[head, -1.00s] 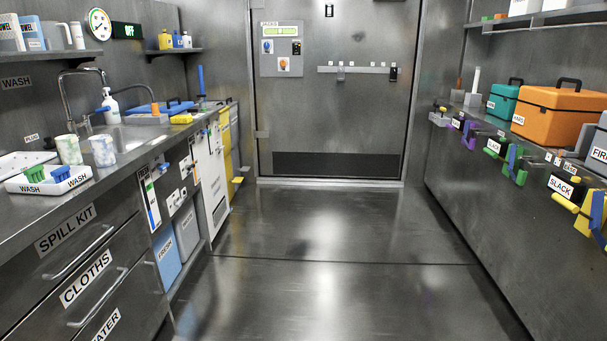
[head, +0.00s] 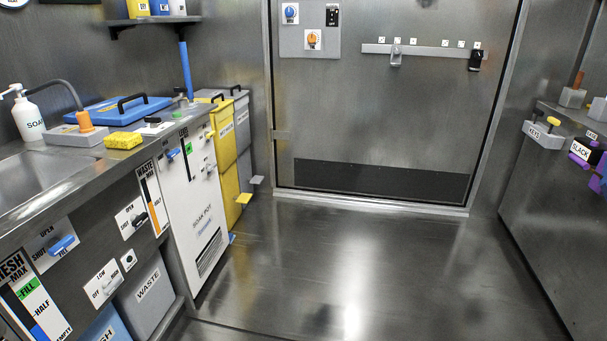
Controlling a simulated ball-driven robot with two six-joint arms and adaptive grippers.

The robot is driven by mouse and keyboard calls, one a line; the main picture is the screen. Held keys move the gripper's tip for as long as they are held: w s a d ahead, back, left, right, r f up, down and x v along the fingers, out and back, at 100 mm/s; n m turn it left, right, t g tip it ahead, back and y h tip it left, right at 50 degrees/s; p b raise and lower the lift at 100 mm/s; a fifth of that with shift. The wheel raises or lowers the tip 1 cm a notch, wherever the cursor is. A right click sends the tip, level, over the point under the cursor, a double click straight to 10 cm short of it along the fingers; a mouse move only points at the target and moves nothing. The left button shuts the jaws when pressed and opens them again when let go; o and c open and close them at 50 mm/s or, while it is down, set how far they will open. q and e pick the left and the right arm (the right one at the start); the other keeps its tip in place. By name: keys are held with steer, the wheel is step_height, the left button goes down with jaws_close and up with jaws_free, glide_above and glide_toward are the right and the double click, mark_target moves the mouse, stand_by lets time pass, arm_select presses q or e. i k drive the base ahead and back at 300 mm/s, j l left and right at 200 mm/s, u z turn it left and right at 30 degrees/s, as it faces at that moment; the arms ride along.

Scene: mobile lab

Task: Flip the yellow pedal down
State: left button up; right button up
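The yellow pedal (head: 243,198) is a small flat tab sticking out to the right, low on the front of the yellow bin (head: 228,150). It looks about level, and its exact tilt is hard to tell at this size. The yellow bin stands at the far end of the left counter, with its lid seemingly shut. Neither of my grippers is in view.
A grey pedal (head: 257,180) sticks out from the grey bin (head: 242,127) just behind. A small blue pedal (head: 232,238) is low by the white soak pot cabinet (head: 203,205). The floor (head: 340,270) is clear up to the door (head: 400,120).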

mark_target(244, 199)
steer(key=i+l+u, duration=0.2)
steer(key=i+u, duration=0.15)
steer(key=i, duration=0.2)
steer(key=i+l+u, duration=0.4)
steer(key=i+l, duration=0.25)
steer(key=i, duration=0.3)
steer(key=i+l+u, duration=0.1)
steer(key=i+l, duration=0.15)
steer(key=i, duration=0.35)
steer(key=i+l, duration=0.25)
steer(key=i, duration=0.3)
steer(key=i+l+u, duration=0.1)
steer(key=i+l, duration=0.2)
steer(key=i, duration=0.25)
steer(key=i+l, duration=0.3)
steer(key=i, duration=0.25)
